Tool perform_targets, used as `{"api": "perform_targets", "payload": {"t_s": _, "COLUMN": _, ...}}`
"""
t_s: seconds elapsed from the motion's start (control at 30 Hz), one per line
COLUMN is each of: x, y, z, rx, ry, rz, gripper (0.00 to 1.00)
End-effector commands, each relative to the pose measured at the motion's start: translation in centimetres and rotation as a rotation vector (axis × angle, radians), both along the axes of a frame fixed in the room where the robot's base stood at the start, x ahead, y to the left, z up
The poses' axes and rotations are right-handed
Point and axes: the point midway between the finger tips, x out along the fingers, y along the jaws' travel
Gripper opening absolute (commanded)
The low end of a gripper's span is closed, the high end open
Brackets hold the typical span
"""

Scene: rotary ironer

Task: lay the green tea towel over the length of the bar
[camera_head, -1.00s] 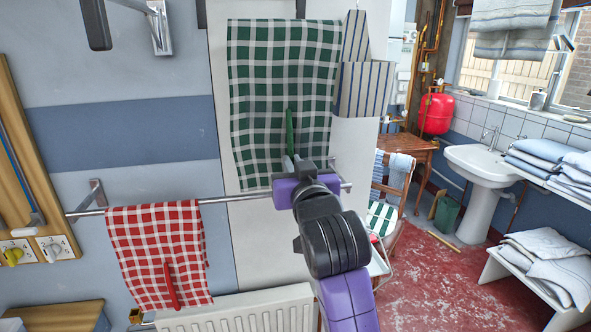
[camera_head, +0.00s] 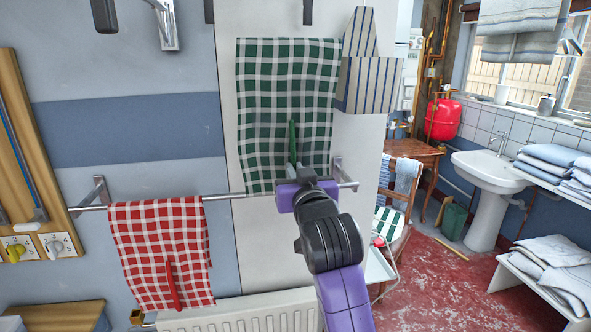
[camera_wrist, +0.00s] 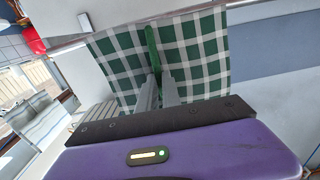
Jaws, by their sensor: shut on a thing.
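The green-and-white checked tea towel (camera_head: 262,90) is spread out upright in the head view, above the wall bar (camera_head: 235,194). Its lower edge is close to the bar; I cannot tell whether they touch. A slim green grip piece (camera_head: 292,138) stands on the towel's face. My gripper (camera_head: 297,168) is shut on this piece, in front of the bar's right part. The wrist view also shows the towel (camera_wrist: 205,55) and the green piece (camera_wrist: 152,46) between my gripper's fingers (camera_wrist: 160,85). My gripper hides part of the bar.
A red checked towel (camera_head: 160,245) with a red grip piece hangs on the bar's left part. A bracket (camera_head: 345,172) holds the bar's right end. A striped apron (camera_head: 370,75) hangs right of the green towel. A radiator (camera_head: 240,312) stands below.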

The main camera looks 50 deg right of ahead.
Motion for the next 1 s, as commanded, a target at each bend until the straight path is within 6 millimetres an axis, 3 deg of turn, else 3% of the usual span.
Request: {"api": "perform_targets", "payload": {"t_s": 1.0, "x": 0.0, "y": 0.0, "z": -8.6, "rx": -0.001, "ry": -0.001, "rz": 0.0, "gripper": 0.0}}
